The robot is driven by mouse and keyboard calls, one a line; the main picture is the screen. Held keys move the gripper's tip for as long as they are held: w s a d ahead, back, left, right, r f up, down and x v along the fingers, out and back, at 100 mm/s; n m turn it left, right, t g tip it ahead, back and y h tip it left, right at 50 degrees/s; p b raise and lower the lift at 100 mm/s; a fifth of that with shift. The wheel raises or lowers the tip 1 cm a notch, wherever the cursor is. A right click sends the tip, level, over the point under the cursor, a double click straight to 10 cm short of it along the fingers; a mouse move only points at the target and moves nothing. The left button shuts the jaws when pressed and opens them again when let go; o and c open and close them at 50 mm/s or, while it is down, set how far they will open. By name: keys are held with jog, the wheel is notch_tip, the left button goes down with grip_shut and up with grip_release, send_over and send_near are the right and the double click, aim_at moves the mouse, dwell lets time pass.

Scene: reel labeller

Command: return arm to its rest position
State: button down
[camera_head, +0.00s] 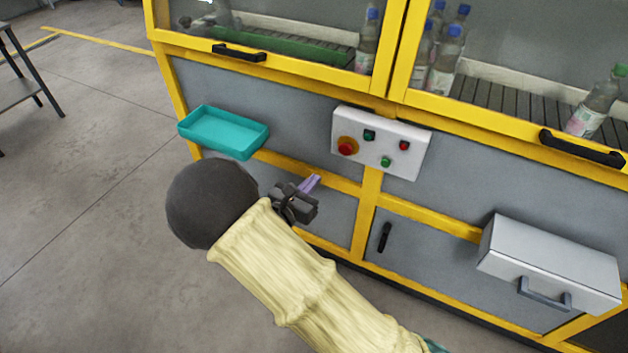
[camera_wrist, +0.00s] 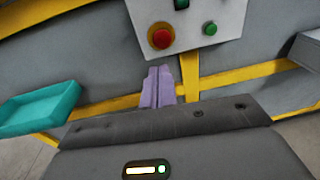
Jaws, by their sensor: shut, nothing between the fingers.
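My gripper (camera_head: 311,183) is in front of the lower part of the yellow-framed machine, below the white control box (camera_head: 381,142). Its purple fingers are together and hold nothing; the wrist view also shows the closed fingers (camera_wrist: 158,88). My arm, in a cream sleeve, reaches in from the bottom of the head view. The fingers appear apart from the machine, though the exact gap is hard to tell.
A teal tray (camera_head: 222,133) is fixed to the machine front at left. A grey box with a handle (camera_head: 549,264) juts out at right. Black door handles (camera_head: 239,52) stick out above. Bottles (camera_head: 446,60) stand behind the windows. The floor at left (camera_head: 90,200) is clear.

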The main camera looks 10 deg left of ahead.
jog(key=shift+w+d, duration=0.1)
jog(key=s+d+m+g, duration=0.65)
jog(key=d+m, duration=0.25)
jog(key=d, duration=0.2)
jog(key=s+d+m+g, duration=0.6)
jog(key=d+m+g, duration=0.25)
jog(key=d, duration=0.25)
jog(key=s+r+m+t+y+p, duration=0.1)
jog(key=s+r+m+y+p, duration=0.1)
jog(key=r+m+p, duration=0.4)
jog(key=s+r+m+t+y+p, duration=0.1)
jog(key=r+m+y+p, duration=0.4)
jog(key=r, duration=0.8)
jog(key=s+d+m+p, duration=0.1)
jog(key=m+p, duration=0.1)
jog(key=p, duration=0.1)
jog(key=shift+s+p, duration=0.3)
